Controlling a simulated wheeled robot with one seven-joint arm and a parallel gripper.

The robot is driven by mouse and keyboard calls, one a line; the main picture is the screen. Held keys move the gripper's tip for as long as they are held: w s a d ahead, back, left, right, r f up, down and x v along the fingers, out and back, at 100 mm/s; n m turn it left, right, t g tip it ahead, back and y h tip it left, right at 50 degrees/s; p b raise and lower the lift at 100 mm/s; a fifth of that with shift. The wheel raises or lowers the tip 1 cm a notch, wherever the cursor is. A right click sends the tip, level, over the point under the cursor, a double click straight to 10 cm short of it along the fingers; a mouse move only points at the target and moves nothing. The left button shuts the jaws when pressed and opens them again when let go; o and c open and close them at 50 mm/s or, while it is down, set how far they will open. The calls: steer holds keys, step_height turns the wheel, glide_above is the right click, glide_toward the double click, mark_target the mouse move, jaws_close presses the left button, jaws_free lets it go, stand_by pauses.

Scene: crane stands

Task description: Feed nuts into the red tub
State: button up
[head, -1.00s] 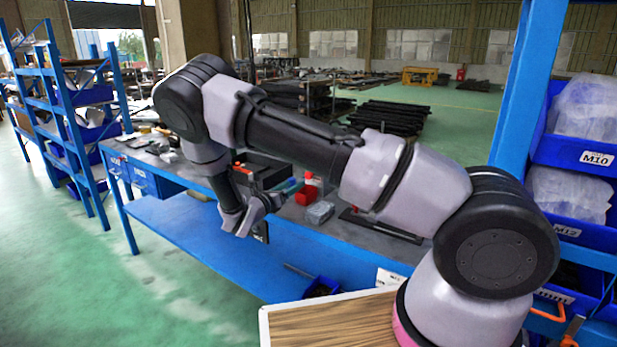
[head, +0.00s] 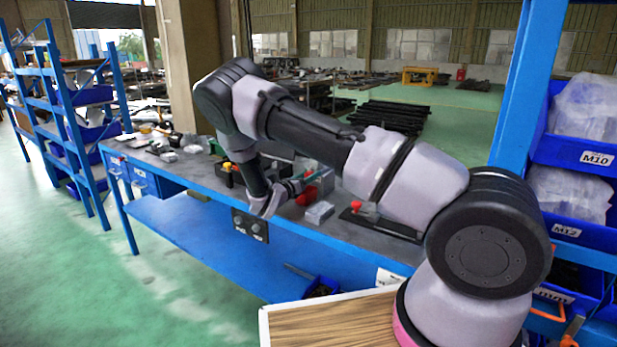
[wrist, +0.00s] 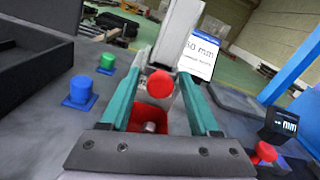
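The red tub (wrist: 178,122) shows low between my fingers in the wrist view, with a small grey metal piece (wrist: 150,127) seen in or before it. In the head view the tub (head: 307,196) is on the bench, partly covered by my arm's end. A round red knob (wrist: 160,86) stands in line above the tub, in front of a grey upright. I cannot make out loose nuts.
A blue peg (wrist: 79,93) and a green peg (wrist: 107,63) stand left, near a black tray (wrist: 35,55). A "mm" sign (wrist: 200,52) stands behind. Another red knob (wrist: 265,152) is at right. A clear box (head: 320,212) sits on the bench (head: 200,172).

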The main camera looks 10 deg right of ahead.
jaws_close()
steer(key=shift+v, duration=2.3)
steer(key=shift+o, duration=1.2)
jaws_free()
steer(key=shift+a, duration=0.1)
steer(key=v, duration=1)
steer(key=shift+s+a, duration=0.25)
steer(key=shift+s, duration=0.1)
